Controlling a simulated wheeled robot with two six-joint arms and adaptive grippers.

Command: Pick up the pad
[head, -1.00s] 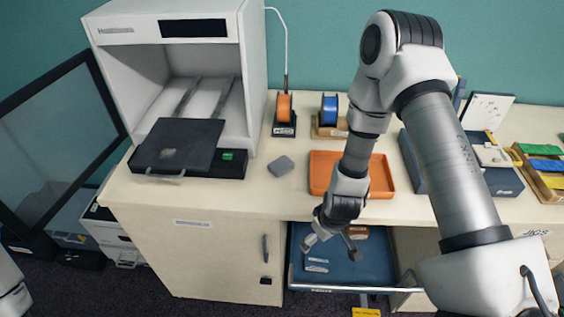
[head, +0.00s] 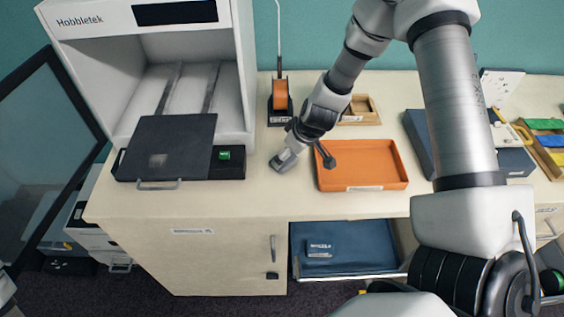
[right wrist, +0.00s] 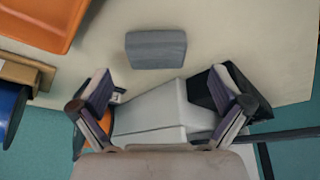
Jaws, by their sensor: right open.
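The pad, a small grey block (right wrist: 156,50), lies on the cream worktop beyond my open fingertips in the right wrist view. In the head view the pad (head: 280,164) is partly hidden behind a finger of my right gripper (head: 305,157), left of the orange tray. My right gripper (right wrist: 162,98) is open with nothing between its fingers. I cannot tell whether a finger touches the pad. My left gripper is not in view.
The orange tray (head: 362,184) is close on the right. An orange spool on a stand (head: 280,115) is behind. The white machine (head: 245,75) with a dark plate (head: 172,145) stands left. A blue-lined drawer (head: 350,255) is open below the front edge.

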